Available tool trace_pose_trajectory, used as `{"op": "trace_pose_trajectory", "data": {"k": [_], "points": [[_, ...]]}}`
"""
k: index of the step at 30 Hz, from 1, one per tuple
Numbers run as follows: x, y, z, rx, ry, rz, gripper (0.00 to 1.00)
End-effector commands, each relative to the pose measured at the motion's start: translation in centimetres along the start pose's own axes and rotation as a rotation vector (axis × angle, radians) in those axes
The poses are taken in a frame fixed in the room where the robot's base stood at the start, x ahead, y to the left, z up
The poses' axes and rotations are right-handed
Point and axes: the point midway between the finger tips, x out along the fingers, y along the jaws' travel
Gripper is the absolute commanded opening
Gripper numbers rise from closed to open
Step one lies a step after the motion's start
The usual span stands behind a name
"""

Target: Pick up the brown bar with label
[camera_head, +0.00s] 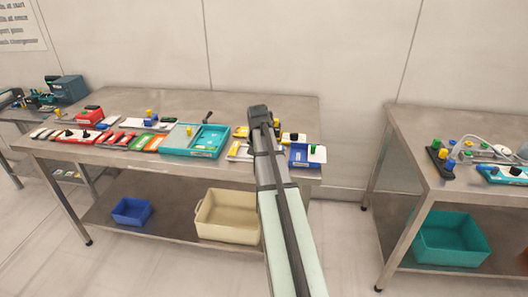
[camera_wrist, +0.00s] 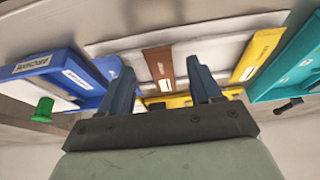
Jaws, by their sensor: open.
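The brown bar (camera_wrist: 157,62) shows in the wrist view near the middle, with a small white label toward its lower end. It lies on a pale tray or board (camera_wrist: 215,42). My gripper (camera_wrist: 160,68) is open, with one dark finger to the left of the bar and one to the right in the picture. The fingers look apart from the bar, and I cannot tell how far off they are. In the head view my arm covers this part of the table, and I cannot make out the bar there.
A yellow labelled bar (camera_wrist: 256,54) lies right of the brown one. A blue labelled tray (camera_wrist: 40,68) is at left and a teal tray (camera_wrist: 290,65) at right in the wrist view. The steel table (camera_head: 130,103) carries several more items. Storage boxes stand below.

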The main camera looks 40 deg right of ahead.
Motion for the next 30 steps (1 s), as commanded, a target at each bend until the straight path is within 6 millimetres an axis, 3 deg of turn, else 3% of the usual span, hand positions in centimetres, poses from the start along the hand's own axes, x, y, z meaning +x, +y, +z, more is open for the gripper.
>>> {"op": "trace_pose_trajectory", "data": {"k": [4, 12, 30], "points": [[1.39, 0.00, 0.01, 0.000, -0.001, 0.000, 0.64], [1.50, 0.01, 0.02, 0.000, 0.000, 0.000, 0.62], [1.48, 0.02, 0.01, 0.000, 0.000, 0.000, 0.04]]}}
